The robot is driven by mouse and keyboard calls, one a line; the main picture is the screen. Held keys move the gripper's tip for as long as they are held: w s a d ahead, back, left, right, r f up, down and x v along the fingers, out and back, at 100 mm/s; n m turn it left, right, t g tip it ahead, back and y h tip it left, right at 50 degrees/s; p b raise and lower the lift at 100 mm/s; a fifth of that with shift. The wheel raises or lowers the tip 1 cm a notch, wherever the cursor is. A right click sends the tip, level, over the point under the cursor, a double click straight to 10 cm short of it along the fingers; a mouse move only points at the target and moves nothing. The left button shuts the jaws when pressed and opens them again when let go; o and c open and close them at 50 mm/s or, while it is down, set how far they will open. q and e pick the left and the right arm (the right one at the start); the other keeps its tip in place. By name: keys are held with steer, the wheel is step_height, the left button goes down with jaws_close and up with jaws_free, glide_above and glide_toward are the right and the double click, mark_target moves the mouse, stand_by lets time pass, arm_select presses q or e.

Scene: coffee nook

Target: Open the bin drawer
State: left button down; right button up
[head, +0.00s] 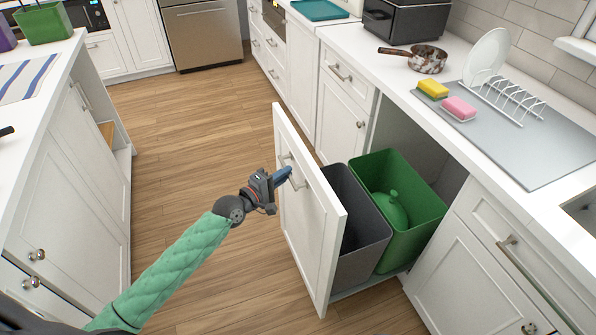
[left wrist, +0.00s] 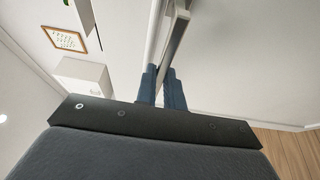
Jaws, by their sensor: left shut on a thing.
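The bin drawer (head: 312,220) is a white panelled front pulled well out from the right-hand counter. A dark grey bin (head: 352,262) and a green bin (head: 425,222) stand inside it. A green rounded object (head: 392,208) lies in the green bin. My left gripper (head: 283,178) is at the metal bar handle (head: 293,168) on the drawer front. In the left wrist view the blue fingers (left wrist: 160,88) are closed around the handle (left wrist: 176,45). My right gripper is in neither view.
The wooden floor (head: 200,150) left of the drawer is clear. A white island counter (head: 60,190) bounds the left side. The right counter holds a pan (head: 428,60), two sponges (head: 460,107) and a dish rack (head: 515,97).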

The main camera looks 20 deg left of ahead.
arm_select(q)
steer(key=shift+s+a, duration=0.7)
steer(key=shift+a, duration=0.15)
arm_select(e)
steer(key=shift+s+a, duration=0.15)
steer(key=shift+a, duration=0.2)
arm_select(q)
steer(key=shift+f, duration=0.1)
steer(key=c, duration=1.5)
jaws_free()
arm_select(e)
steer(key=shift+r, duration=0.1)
